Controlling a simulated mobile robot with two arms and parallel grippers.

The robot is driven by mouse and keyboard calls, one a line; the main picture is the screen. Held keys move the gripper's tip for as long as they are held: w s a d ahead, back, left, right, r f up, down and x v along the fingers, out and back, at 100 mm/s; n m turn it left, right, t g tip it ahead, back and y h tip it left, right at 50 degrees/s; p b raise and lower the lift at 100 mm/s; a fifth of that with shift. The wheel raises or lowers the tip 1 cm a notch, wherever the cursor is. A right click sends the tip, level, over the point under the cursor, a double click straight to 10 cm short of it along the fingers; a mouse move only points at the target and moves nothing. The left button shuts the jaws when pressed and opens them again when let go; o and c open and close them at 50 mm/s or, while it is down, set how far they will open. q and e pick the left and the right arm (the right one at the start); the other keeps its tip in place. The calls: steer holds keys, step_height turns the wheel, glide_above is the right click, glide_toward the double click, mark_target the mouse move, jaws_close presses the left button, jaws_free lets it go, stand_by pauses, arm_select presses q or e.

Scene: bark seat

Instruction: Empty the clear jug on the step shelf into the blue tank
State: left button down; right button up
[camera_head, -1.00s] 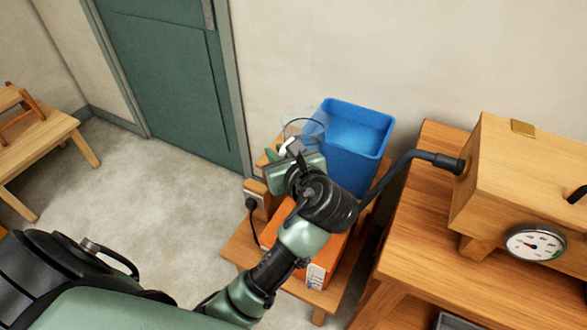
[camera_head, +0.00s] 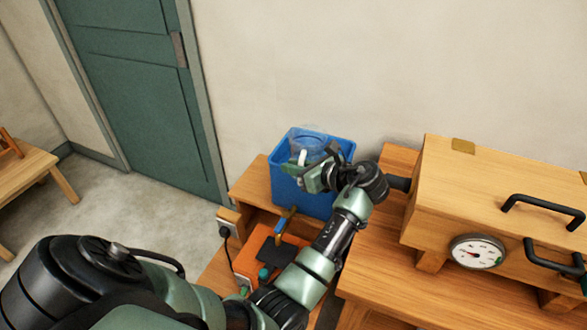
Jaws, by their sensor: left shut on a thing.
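The blue tank (camera_head: 290,196) stands against the wall on the wooden step shelf (camera_head: 250,183). My left gripper (camera_head: 306,165) is shut on the clear jug (camera_head: 311,140), by what looks like its white handle. The jug appears over the tank's opening, with the blue rim around it in the picture. My gripper and wrist hide the tank's right front part. The jug's exact tilt and any water in it or in the tank are hard to make out. My right gripper is out of view.
A wooden steam box with a dial gauge (camera_head: 478,251) and black handles (camera_head: 543,206) stands on a bench at right. An orange thing (camera_head: 262,246) with tools on it lies below the tank. A plug (camera_head: 225,231) with a cord is beside it.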

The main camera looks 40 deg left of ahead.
mark_target(296, 146)
arm_select(q)
steer(key=shift+w+a+r+m+g+h+b, duration=0.2)
steer(key=shift+w+r+m+g+h+b, duration=0.1)
steer(key=shift+w+r+m+g+h, duration=0.25)
steer(key=shift+w+a+r+m+g+h+b, duration=0.15)
steer(key=shift+w+r+m+g+h+b, duration=0.15)
steer(key=shift+r, duration=0.3)
steer(key=shift+r+p, duration=0.2)
steer(key=shift+p, duration=0.45)
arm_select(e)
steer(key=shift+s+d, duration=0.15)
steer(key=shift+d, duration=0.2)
arm_select(q)
steer(key=shift+r+m+g+p, duration=0.25)
steer(key=shift+r+p, duration=0.1)
steer(key=shift+p, duration=1)
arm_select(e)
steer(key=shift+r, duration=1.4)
arm_select(q)
steer(key=shift+w+r+h+p, duration=0.1)
steer(key=shift+r+h+p, duration=0.15)
steer(key=shift+p, duration=0.45)
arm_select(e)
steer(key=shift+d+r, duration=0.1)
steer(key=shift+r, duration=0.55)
